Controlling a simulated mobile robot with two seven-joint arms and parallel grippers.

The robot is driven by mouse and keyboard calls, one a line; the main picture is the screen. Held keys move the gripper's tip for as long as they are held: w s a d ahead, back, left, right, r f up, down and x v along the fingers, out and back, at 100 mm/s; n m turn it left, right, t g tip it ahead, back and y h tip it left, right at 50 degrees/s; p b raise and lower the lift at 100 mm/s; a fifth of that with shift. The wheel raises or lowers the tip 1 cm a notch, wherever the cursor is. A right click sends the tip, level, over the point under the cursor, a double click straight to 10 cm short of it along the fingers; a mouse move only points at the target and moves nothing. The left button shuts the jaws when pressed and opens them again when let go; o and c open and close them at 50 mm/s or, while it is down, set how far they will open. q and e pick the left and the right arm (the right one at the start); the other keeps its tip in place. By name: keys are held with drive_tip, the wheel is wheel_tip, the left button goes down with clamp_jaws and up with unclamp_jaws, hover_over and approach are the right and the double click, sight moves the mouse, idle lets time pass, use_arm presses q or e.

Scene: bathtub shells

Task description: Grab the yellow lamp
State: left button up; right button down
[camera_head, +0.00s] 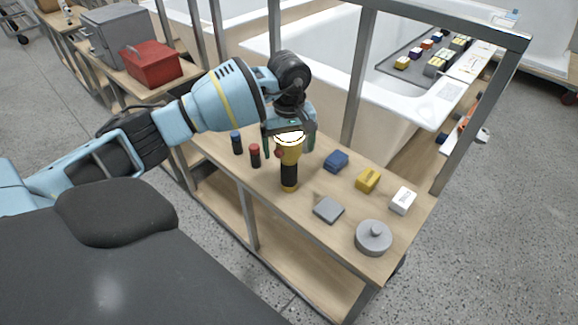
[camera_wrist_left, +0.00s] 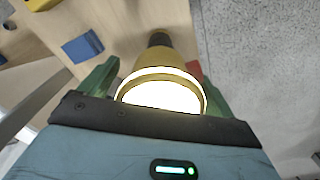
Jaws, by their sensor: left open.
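The yellow lamp (camera_head: 290,153), with a black handle (camera_head: 289,178), stands upright on the wooden table, its glowing white end up. It also shows in the left wrist view (camera_wrist_left: 158,70), its lit end towards the camera and its handle pointing away. My left gripper (camera_head: 288,148) is above the table at the lamp's head. Its green fingers (camera_wrist_left: 155,75) are open, one on each side of the head. I cannot tell whether they touch it. My right gripper is not in view.
A red bottle (camera_head: 255,156) and a blue bottle (camera_head: 237,143) stand left of the lamp. To its right are a blue block (camera_head: 336,161), yellow block (camera_head: 368,180), white block (camera_head: 403,200), grey plate (camera_head: 328,210) and grey round weight (camera_head: 373,238). A metal frame post (camera_head: 358,80) rises behind.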

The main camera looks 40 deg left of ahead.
use_arm(q)
drive_tip(key=c, duration=1.6)
drive_tip(key=shift+r, duration=0.15)
